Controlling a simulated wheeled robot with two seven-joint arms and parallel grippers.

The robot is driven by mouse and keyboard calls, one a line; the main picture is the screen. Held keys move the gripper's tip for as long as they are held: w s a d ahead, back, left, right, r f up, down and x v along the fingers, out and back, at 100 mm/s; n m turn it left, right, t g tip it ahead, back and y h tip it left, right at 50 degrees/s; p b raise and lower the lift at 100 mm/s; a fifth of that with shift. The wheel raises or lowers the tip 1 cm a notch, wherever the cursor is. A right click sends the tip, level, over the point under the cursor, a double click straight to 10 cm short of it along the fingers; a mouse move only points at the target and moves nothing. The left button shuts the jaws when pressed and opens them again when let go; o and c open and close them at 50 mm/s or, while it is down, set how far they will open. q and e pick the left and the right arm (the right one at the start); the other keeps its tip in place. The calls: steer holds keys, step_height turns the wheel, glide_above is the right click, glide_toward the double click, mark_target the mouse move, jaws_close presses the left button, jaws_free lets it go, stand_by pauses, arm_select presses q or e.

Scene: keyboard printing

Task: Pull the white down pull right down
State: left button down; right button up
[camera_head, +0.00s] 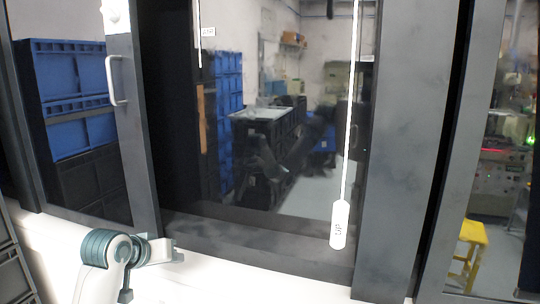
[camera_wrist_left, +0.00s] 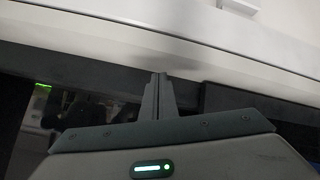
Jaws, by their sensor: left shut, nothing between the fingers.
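A white pull (camera_head: 339,225) hangs at the lower end of a thin white cord (camera_head: 352,110) in front of a dark glass panel, right of centre in the head view. It has dark lettering on it. My left gripper (camera_head: 178,250) is at the lower left, well to the left of the pull and slightly lower in the picture. In the left wrist view its fingers (camera_wrist_left: 160,78) are together with nothing between them, and the pull does not show there. My right gripper is not in view.
Dark frame posts stand on both sides of the glass panel (camera_head: 190,180). A white handle (camera_head: 115,80) is on the post above my left gripper. A yellow stool (camera_head: 472,240) shows at the right. A pale ledge runs below the frame.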

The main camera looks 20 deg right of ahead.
arm_select(q)
steer(key=s+d+r+m+t+h, duration=0.1)
steer(key=d+r, duration=0.2)
steer(key=r, duration=1.2)
steer(key=s+d+r+h, duration=0.1)
steer(key=d+r, duration=0.1)
steer(key=r, duration=1.3)
steer(key=d+r+m+t, duration=0.1)
steer(key=d+r, duration=0.2)
steer(key=r, duration=1.1)
steer(key=s+d+r+m+t, duration=0.1)
steer(key=s+r, duration=0.5)
steer(key=r, duration=0.4)
steer(key=s+d+r, duration=0.2)
steer(key=s+r, duration=0.4)
steer(key=r, duration=0.3)
steer(key=s+d+r, duration=0.1)
steer(key=s+r, duration=0.6)
steer(key=s, duration=0.3)
steer(key=s+d+r+m+t+h, duration=0.1)
steer(key=s+r, duration=0.6)
steer(key=s, duration=0.3)
steer(key=shift+s+d+r+m, duration=0.15)
steer(key=shift+r+m, duration=0.15)
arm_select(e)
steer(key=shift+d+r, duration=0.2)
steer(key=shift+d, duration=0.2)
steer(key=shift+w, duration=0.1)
